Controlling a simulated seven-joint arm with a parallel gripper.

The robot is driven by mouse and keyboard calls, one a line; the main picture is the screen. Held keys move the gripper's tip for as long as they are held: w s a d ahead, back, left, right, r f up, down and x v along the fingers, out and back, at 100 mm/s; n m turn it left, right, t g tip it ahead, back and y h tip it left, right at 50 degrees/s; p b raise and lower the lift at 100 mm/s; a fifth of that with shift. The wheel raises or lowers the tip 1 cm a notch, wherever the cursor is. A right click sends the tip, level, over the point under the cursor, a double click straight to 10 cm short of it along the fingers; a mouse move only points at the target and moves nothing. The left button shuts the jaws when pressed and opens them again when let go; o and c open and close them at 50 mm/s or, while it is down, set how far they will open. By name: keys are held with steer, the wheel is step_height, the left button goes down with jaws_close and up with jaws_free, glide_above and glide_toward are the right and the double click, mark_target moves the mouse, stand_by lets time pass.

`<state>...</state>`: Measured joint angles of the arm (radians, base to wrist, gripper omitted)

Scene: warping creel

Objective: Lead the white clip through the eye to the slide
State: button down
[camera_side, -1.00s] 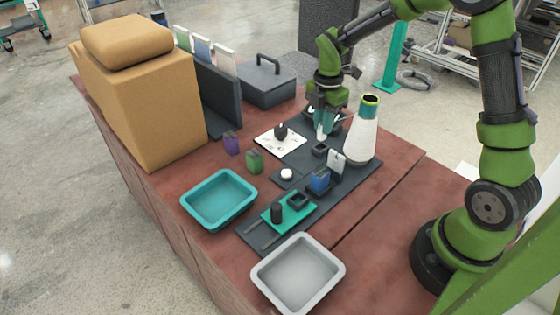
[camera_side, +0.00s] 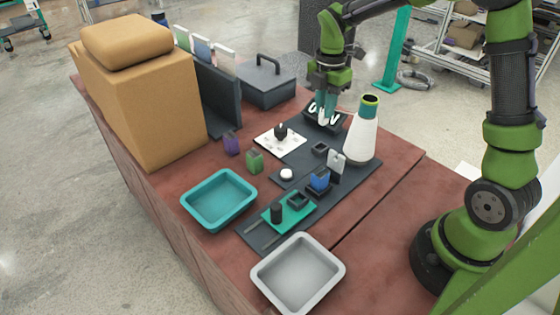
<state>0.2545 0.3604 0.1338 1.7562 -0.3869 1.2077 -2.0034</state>
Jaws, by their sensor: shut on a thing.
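My gripper (camera_side: 324,116) points down at the dark tray (camera_side: 340,126) at the back of the dark mat. It is shut on a small white piece, likely the white clip (camera_side: 323,119); its exact outline is hard to tell. Other white pieces show in the tray beside the fingers. A small white upright plate (camera_side: 336,160), possibly the eye, stands behind a blue block (camera_side: 319,178). The teal slide (camera_side: 272,222) lies at the front of the mat, with a black cylinder and a dark square socket on it. Any thread is too small to see.
A white cone (camera_side: 362,138) with a yellow-green top stands close to the right of my gripper. A white card (camera_side: 292,148) with a dark knob, a round white button (camera_side: 286,174) and a small dark block (camera_side: 319,149) lie nearby. Teal (camera_side: 187,205) and grey (camera_side: 259,278) trays stand in front.

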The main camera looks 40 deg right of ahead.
steer(key=s+a, duration=0.2)
steer(key=shift+a, duration=0.35)
steer(key=shift+s, duration=2.1)
steer(key=a, duration=0.8)
steer(key=s+a, duration=0.2)
steer(key=a, duration=0.5)
steer(key=shift+s+a, duration=0.25)
steer(key=shift+s, duration=0.15)
